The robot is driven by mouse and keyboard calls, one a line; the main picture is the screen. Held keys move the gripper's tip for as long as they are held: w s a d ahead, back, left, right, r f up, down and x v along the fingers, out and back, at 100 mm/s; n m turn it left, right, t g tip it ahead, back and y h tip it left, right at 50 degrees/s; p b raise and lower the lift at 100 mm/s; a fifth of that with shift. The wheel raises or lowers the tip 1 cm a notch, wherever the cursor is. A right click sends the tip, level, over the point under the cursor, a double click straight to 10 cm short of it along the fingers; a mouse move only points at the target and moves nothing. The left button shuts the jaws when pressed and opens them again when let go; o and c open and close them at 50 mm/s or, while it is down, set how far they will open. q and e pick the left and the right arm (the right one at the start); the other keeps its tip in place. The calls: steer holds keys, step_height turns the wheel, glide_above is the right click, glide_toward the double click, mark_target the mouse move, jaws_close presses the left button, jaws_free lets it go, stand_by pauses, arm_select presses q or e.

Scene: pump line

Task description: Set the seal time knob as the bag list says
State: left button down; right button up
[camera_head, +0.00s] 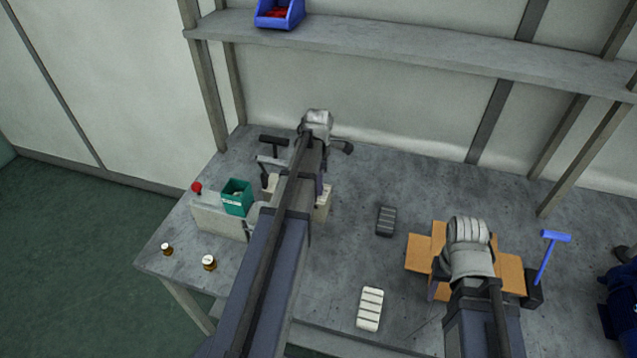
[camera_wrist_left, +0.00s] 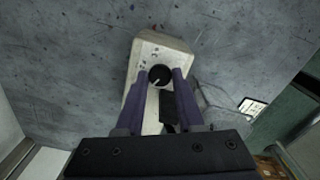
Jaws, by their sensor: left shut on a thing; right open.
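The seal time knob (camera_wrist_left: 160,75) is a round black dial with a pale pointer line, on the face of a cream box (camera_wrist_left: 165,48) in the left wrist view. The pointer slants up and right there. My left gripper (camera_wrist_left: 159,77) is shut on the knob, one purple finger at each side. In the head view my left arm covers most of the cream box (camera_head: 324,205) and hides the knob. A small white card (camera_wrist_left: 251,107) with dark marks lies at the right; I cannot read it. My right gripper (camera_head: 436,290) is open, mostly hidden below its wrist over a cardboard box.
The open cardboard box (camera_head: 420,250) stands under my right arm, beside a blue T-handled tool (camera_head: 547,258). A teal bin (camera_head: 237,197) and red button (camera_head: 196,187) are left. A dark ribbed block (camera_head: 386,220) and a white one (camera_head: 370,308) lie between my arms.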

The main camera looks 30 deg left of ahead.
arm_select(q)
steer(key=shift+m, duration=0.5)
steer(key=c, duration=0.5)
jaws_free()
steer(key=shift+c, duration=0.2)
steer(key=shift+r, duration=0.1)
step_height(320, 180, up, 8)
steer(key=p, duration=0.8)
steer(key=shift+f, duration=0.2)
